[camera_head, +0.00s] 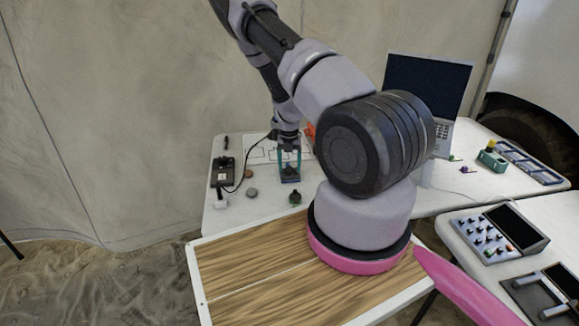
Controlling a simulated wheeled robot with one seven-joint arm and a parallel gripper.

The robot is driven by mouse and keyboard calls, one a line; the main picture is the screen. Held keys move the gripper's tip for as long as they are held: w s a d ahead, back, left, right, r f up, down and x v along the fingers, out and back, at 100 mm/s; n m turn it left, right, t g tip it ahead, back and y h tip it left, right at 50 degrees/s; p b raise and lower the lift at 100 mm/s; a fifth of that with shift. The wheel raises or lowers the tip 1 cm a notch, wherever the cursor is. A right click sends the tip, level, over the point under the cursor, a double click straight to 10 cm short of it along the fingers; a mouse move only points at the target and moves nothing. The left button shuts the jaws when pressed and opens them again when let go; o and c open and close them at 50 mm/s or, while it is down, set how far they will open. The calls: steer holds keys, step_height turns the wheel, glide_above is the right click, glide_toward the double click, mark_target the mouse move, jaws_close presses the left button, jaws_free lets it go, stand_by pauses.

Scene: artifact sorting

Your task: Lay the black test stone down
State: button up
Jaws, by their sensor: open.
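My gripper (290,177) reaches down over the far white table, its two teal fingers apart. A dark, blocky object (289,170), which looks like the black test stone, shows between the fingers. Whether it touches them or the surface below is too small to tell. A blue edge shows at the fingertips, and I cannot tell what it belongs to. A small dark item with a greenish top (295,197) stands just in front of the gripper.
A grey pebble (252,192) and a reddish-brown one (249,173) lie left of the gripper, near a black device (223,171) with a cable. A white marked sheet (258,150) lies behind. A laptop (428,85) stands at right.

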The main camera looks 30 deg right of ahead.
step_height(320, 180, up, 12)
steer(key=r, duration=0.1)
step_height(320, 180, up, 14)
steer(key=n+t+y, duration=0.2)
steer(key=n+y, duration=0.1)
steer(key=n, duration=0.6)
glide_above(289, 169)
steer(key=s+a, duration=0.2)
steer(key=a, duration=0.5)
steer(key=s+a+r+n+t, duration=0.1)
steer(key=s+a+r+n, duration=0.1)
steer(key=r+n, duration=0.3)
steer(key=s+a+r+n, duration=0.2)
steer(key=s+r+n, duration=0.1)
steer(key=r, duration=0.3)
steer(key=s+a+r+n+t, duration=0.2)
steer(key=s+r+n, duration=0.5)
steer(key=s+n, duration=0.3)
steer(key=s+a+r+n+t, duration=0.2)
steer(key=s+r+n, duration=0.6)
steer(key=s+n, duration=0.2)
steer(key=shift+s+a+r+n+h, duration=0.15)
steer(key=shift+n+h, duration=0.25)
steer(key=shift+n, duration=0.4)
